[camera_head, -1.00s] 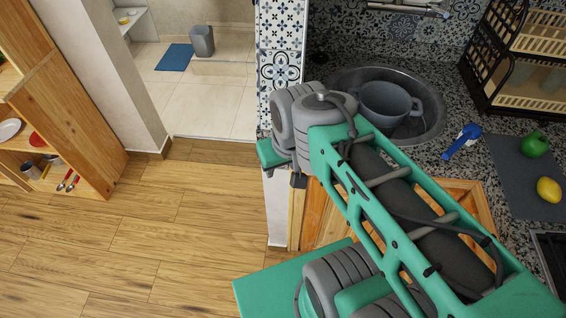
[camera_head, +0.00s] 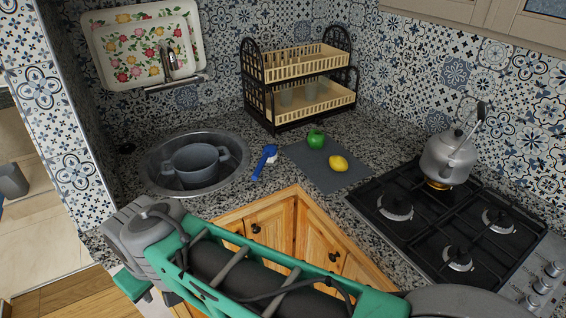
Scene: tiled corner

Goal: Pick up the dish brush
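The dish brush (camera_head: 263,162) has a blue handle and a whitish head end. It lies on the speckled counter between the round metal sink (camera_head: 153,172) and the dark grey mat (camera_head: 312,171). My green and grey arm crosses the bottom of the view, in front of the counter, apart from the brush. The arm's end is at the lower left, partly cut off; its fingertips do not show clearly.
A grey pot (camera_head: 194,165) sits in the sink. A green apple (camera_head: 316,139) and a lemon (camera_head: 339,163) lie on the mat. A dish rack (camera_head: 300,88) stands behind. A kettle (camera_head: 448,158) stands on the gas hob (camera_head: 420,236) at right. Counter around the brush is clear.

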